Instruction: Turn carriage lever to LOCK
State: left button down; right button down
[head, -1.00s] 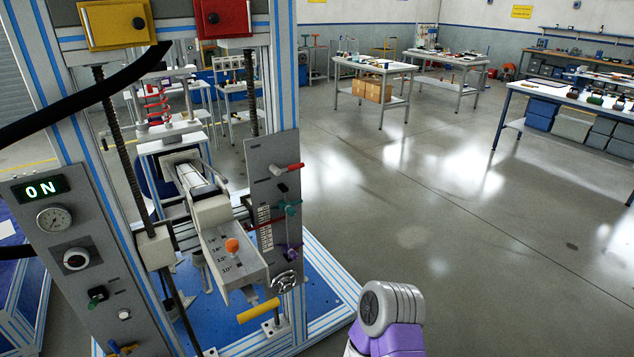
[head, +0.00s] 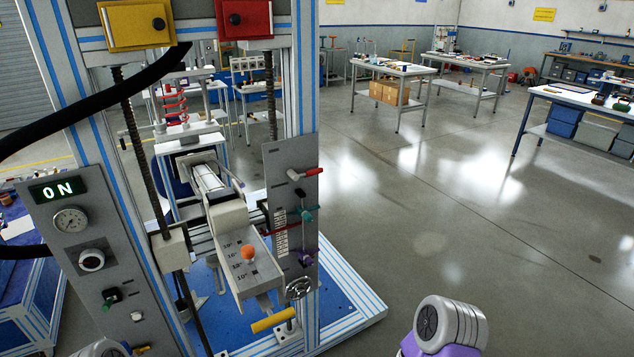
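The test machine stands at the left in the head view. Its right panel (head: 283,215) carries a red-handled lever (head: 306,172), a teal lever (head: 304,214), a purple knob (head: 306,257) and a small handwheel (head: 299,287). A grey carriage arm (head: 226,213) has a slotted plate with an orange knob (head: 248,252). A yellow handle (head: 273,320) sticks out below the plate. I cannot read which lever is the carriage lever or any LOCK mark. Neither gripper shows; only parts of my arms show at the bottom edge, apart from the levers.
The left panel has a lit "ON" display (head: 57,190), a gauge (head: 70,219) and knobs. A black cable (head: 90,105) crosses the upper left. Yellow (head: 137,25) and red (head: 244,18) boxes top the frame. The floor (head: 450,230) at right is open; workbenches stand far back.

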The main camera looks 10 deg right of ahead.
aim_at(309, 173)
jog(key=i, duration=0.9)
